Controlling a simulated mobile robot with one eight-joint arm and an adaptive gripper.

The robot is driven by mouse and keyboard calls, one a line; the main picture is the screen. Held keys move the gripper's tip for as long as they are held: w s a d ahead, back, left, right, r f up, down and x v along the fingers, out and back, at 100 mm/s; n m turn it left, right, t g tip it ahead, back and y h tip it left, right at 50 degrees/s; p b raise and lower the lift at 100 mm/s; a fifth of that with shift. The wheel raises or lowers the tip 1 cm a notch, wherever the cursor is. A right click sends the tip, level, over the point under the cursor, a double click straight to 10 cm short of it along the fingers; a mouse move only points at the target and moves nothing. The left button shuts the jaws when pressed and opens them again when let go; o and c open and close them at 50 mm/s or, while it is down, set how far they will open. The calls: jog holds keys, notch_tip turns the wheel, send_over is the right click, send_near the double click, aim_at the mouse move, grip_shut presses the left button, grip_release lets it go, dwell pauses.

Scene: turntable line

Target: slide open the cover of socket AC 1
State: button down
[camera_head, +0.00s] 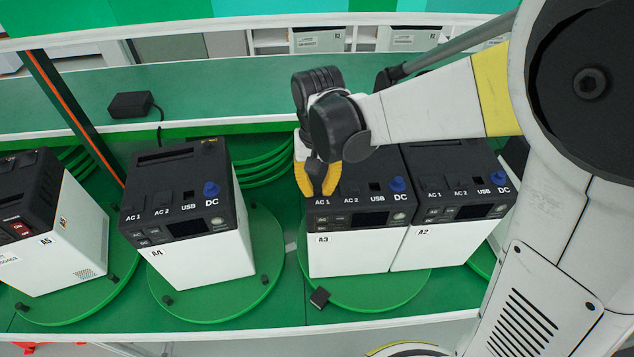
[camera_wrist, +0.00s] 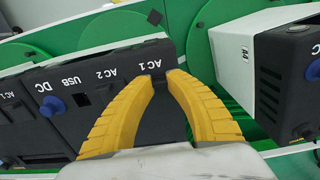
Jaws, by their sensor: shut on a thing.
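The power unit A3 (camera_head: 352,250) has a white body and a black top panel marked AC 1, AC 2, USB and DC, with a blue DC knob. My gripper (camera_head: 318,190) comes down over the AC 1 end of that panel. Its yellow fingers are close together at the tips. In the wrist view, the fingertips (camera_wrist: 164,80) meet right at the AC 1 label on the black panel (camera_wrist: 112,82). They are shut on the AC 1 cover, which they mostly hide, so I cannot tell how far it is slid.
Unit A2 (camera_head: 432,245) stands against the right side of A3. Unit A4 (camera_head: 205,262) stands to the left on its own green turntable (camera_head: 270,290), and A5 (camera_head: 75,250) is farther left. A black adapter (camera_head: 131,104) lies on the green shelf behind.

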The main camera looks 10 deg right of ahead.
aim_at(316, 177)
jog(key=w+b, duration=0.1)
jog(key=w, duration=0.4)
jog(key=shift+w+d, duration=0.1)
jog(key=c, duration=1.4)
grip_release()
jog(key=shift+o, duration=0.7)
jog(key=shift+w, duration=0.15)
jog(key=shift+r, duration=0.1)
notch_tip(316, 177, up, 12)
